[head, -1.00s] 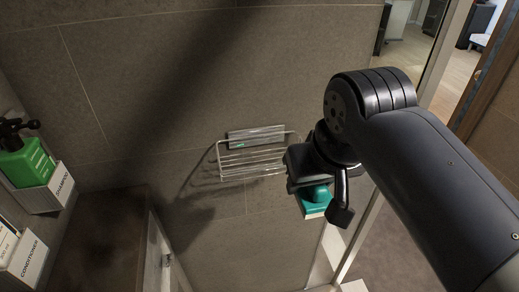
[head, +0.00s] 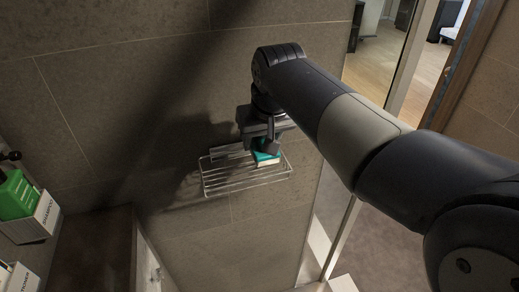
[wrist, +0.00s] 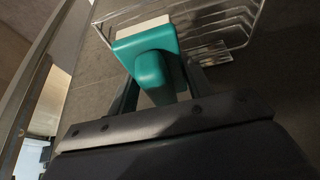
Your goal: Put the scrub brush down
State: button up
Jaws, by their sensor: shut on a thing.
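The scrub brush (head: 266,158) is teal with a pale bristle side. In the head view it is at the right part of the wire shelf (head: 222,185) on the tiled wall. My gripper (head: 262,146) is shut on the brush from above. In the wrist view the brush (wrist: 150,62) is between the two dark fingers (wrist: 157,88), its pale side toward the shelf wires (wrist: 225,50). I cannot tell whether the brush touches the wires.
The left part of the wire shelf is bare. A green bottle (head: 17,195) stands in a white holder marked shampoo (head: 40,218) at the far left. A glass panel edge (head: 341,240) runs to the right of the shelf.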

aim_at(260, 171)
jog(key=shift+w+a+f, duration=0.25)
jog(key=shift+w+f, duration=0.45)
jog(key=shift+w, duration=0.1)
jog(key=shift+s+f, duration=0.15)
jog(key=shift+f, duration=0.5)
jog(key=shift+f+p, duration=0.45)
jog(key=shift+f, duration=1.7)
jog(key=shift+f, duration=0.3)
jog(key=o, duration=0.9)
jog(key=shift+r, duration=0.1)
jog(key=shift+o, duration=0.2)
